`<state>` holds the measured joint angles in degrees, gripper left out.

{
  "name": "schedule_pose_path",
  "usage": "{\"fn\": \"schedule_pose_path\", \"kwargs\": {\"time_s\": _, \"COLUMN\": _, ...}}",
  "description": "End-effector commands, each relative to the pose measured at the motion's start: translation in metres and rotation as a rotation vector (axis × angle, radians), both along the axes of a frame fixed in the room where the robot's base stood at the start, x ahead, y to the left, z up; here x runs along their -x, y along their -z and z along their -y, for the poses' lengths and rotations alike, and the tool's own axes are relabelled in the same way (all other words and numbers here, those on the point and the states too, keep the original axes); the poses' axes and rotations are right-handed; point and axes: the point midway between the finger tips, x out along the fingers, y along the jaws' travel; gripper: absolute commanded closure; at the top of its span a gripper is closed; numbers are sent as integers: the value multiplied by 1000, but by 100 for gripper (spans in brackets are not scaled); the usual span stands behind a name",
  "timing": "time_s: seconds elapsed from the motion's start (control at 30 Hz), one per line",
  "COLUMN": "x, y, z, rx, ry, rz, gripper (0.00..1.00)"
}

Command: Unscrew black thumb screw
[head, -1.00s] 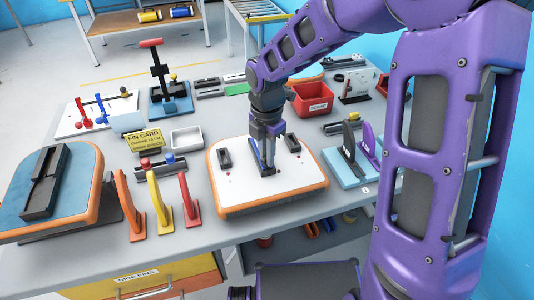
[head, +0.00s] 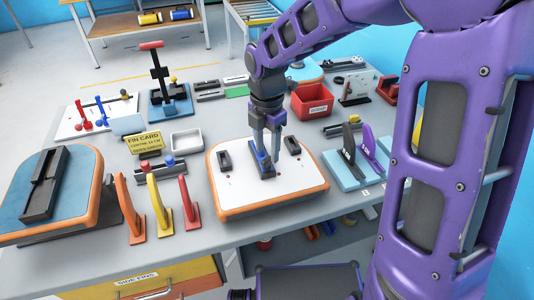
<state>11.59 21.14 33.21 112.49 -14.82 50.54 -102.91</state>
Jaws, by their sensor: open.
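A white board with an orange rim (head: 225,195) lies on the table in the middle of the head view. A dark central fin box with a blue part (head: 260,163) sits on it, between two small dark side boxes, one at left (head: 224,160) and one at right (head: 292,145). My gripper (head: 267,154) points down over the central box, open, with its fingers apart and nothing visible between them. Whether the fingertips touch the box cannot be told. I cannot make out the black thumb screw; the fingers cover part of the box.
Orange, yellow and red fins (head: 158,208) stand left of the board. A blue board with a long dark box (head: 45,185) lies at far left. A light blue rack with black and purple fins (head: 352,165) stands right. A red bin (head: 312,101) and white tray (head: 186,140) are behind.

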Motion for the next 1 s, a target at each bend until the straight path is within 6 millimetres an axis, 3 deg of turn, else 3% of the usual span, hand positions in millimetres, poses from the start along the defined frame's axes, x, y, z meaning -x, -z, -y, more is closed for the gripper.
{"fn": "schedule_pose_path", "kwargs": {"time_s": 0.2, "x": 0, "y": -14, "z": 0, "rx": -1, "ry": 0, "rz": 1, "gripper": 48}}
{"fn": "schedule_pose_path", "kwargs": {"time_s": 0.5, "x": 0, "y": -15, "z": 0, "rx": 0, "ry": 8, "rz": 0, "gripper": 48}}
{"fn": "schedule_pose_path", "kwargs": {"time_s": 0.8, "x": 0, "y": -14, "z": -1, "rx": 0, "ry": 307, "rz": 1, "gripper": 48}}
{"fn": "schedule_pose_path", "kwargs": {"time_s": 1.0, "x": 0, "y": -15, "z": 0, "rx": 0, "ry": 353, "rz": 0, "gripper": 48}}
